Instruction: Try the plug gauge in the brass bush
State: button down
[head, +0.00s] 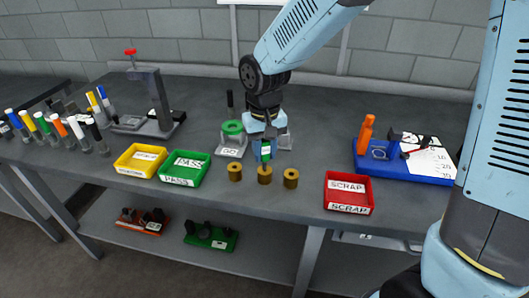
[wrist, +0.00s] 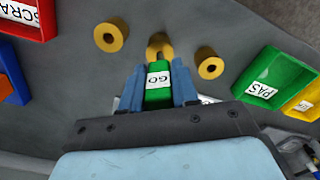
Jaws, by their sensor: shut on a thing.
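My gripper (head: 264,148) is shut on the green plug gauge (wrist: 158,96), which carries a white GO label. The gauge points down over the middle brass bush (head: 265,176), and its dark tip meets the bush's near side in the wrist view. I cannot tell whether the tip is inside the bore or just above it. The middle bush (wrist: 158,42) is partly hidden by the gauge there. A second brass bush (head: 235,172) stands to its left and a third (head: 291,179) to its right in the head view, all near the bench's front edge.
A yellow tray (head: 139,169) and a green PASS tray (head: 184,181) are at left; a red SCRAP tray (head: 348,208) is at right. Behind the bushes is a stand marked GO (head: 231,148). A blue board (head: 375,172) with tools lies right.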

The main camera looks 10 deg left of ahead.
jog(key=shift+r, duration=2.25)
